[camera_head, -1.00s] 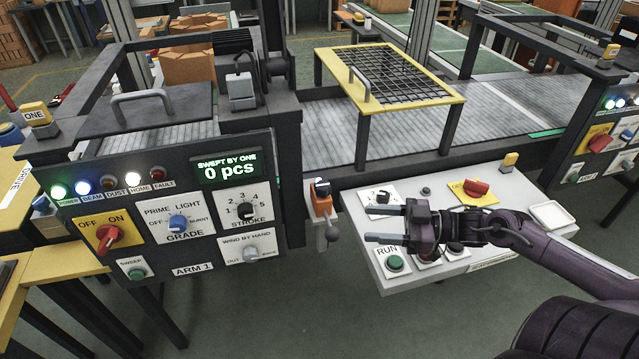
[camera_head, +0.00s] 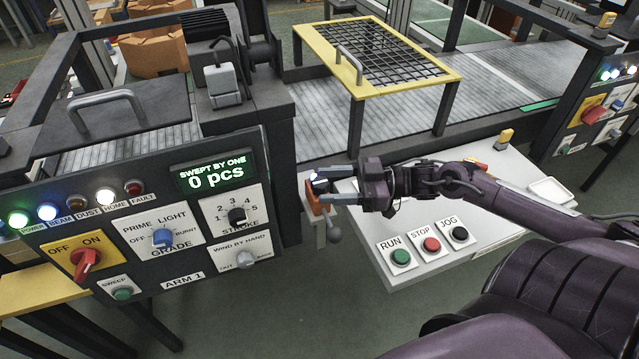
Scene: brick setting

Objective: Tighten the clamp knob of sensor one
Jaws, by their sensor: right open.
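A small orange sensor unit (camera_head: 314,203) stands on a light bracket between the ARM 1 panel and the white control desk. I see no readable "sensor one" label on it. My left gripper is not in view.
The white desk (camera_head: 375,222) carries the RUN (camera_head: 400,257), STOP (camera_head: 431,244) and JOG (camera_head: 459,233) buttons under my right arm. The ARM 1 panel (camera_head: 190,262) stands left. A yellow-framed mesh guard (camera_head: 303,46) spans the conveyor behind. Floor in front is clear.

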